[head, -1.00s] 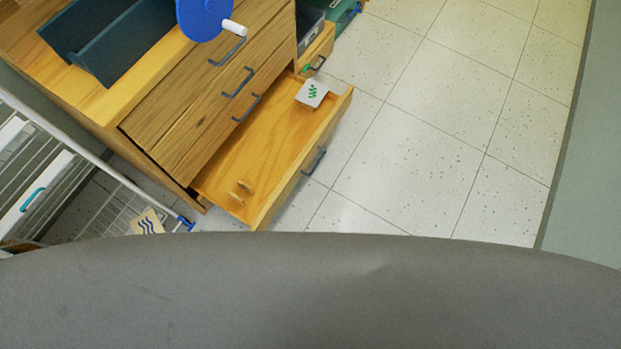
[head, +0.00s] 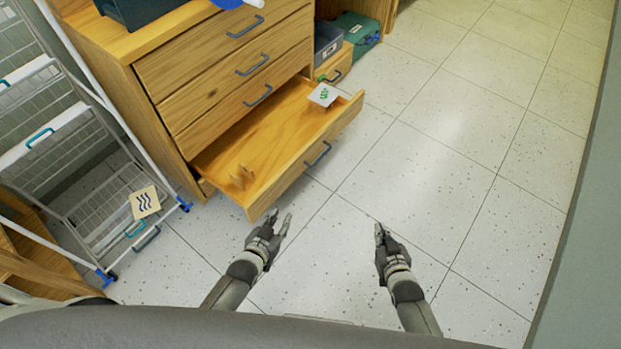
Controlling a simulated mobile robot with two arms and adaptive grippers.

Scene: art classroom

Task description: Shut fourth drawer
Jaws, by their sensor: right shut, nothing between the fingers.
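The wooden dresser (head: 200,125) stands at the upper left with three closed drawers above one another. The fourth, lowest drawer (head: 308,160) is pulled out wide, with a dark handle (head: 318,154) on its front. A white card with a green mark (head: 323,95) lies at its far right end. Small pale shapes lie inside at the near left. My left gripper (head: 281,217) is in front of the drawer's near corner, apart from it, its fingers spread and empty. My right gripper (head: 379,228) is over the floor further right, shut and empty, clear of the drawer.
A white wire basket rack (head: 70,165) with a wave-marked card (head: 145,202) stands left of the dresser. A grey bin (head: 327,44) and a green case (head: 356,33) are beyond its right side. Tiled floor (head: 450,150) to the right is clear.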

